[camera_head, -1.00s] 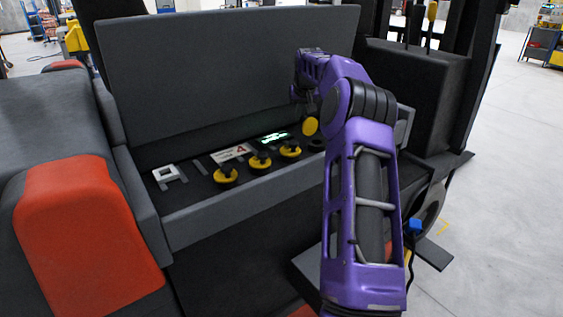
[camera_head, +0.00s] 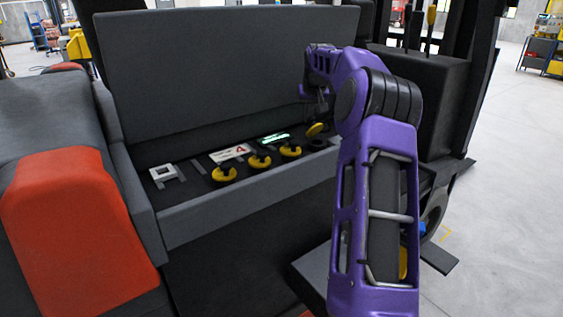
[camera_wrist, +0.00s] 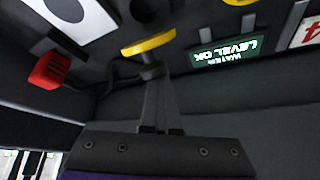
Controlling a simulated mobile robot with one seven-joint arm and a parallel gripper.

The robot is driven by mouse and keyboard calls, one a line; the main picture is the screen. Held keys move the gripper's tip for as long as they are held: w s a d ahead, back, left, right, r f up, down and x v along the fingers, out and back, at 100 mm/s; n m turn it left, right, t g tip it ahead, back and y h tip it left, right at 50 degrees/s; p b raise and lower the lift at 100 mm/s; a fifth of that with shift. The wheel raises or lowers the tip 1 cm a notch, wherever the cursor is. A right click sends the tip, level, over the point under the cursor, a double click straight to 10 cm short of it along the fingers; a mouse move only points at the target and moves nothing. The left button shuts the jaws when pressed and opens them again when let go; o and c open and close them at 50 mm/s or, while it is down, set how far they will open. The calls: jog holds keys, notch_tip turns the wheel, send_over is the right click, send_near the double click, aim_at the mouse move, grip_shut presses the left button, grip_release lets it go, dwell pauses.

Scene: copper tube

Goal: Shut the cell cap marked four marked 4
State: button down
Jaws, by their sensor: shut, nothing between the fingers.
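Several yellow caps sit in a row on the dark battery top. The rightmost cap (camera_head: 316,129) is tilted above a dark round opening (camera_head: 318,143); no number is legible on it. The others lie flat, such as the leftmost cap (camera_head: 224,173). My gripper (camera_head: 321,114) is right over the tilted cap, with its fingers partly hidden in the head view. In the wrist view, my shut, empty gripper (camera_wrist: 151,74) points at the tilted cap (camera_wrist: 148,43) from just below it in the picture. It seems to touch or nearly touch the cap.
The raised grey lid (camera_head: 220,65) stands behind the row, and a grey front wall (camera_head: 245,203) borders it. A lit green display (camera_head: 273,138) and a white label with a red mark (camera_head: 233,152) lie behind the caps. A red connector (camera_wrist: 49,70) shows in the wrist view.

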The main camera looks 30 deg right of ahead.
aim_at(318, 126)
jog(key=f, duration=0.1)
jog(key=s+f, duration=0.1)
jog(key=shift+s+d+f+g, duration=0.1)
jog(key=shift+f+g, duration=0.2)
jog(key=shift+f, duration=0.1)
jog(key=shift+d+f, duration=0.15)
jog(key=shift+s+r+b, duration=0.3)
jog(key=shift+r+b, duration=0.05)
jog(key=shift+b, duration=0.15)
jog(key=shift+s+r+b, duration=0.2)
jog(key=shift+s+b, duration=0.1)
jog(key=shift+s, duration=1.05)
jog(key=shift+s+d+f, duration=0.1)
jog(key=shift+s, duration=0.05)
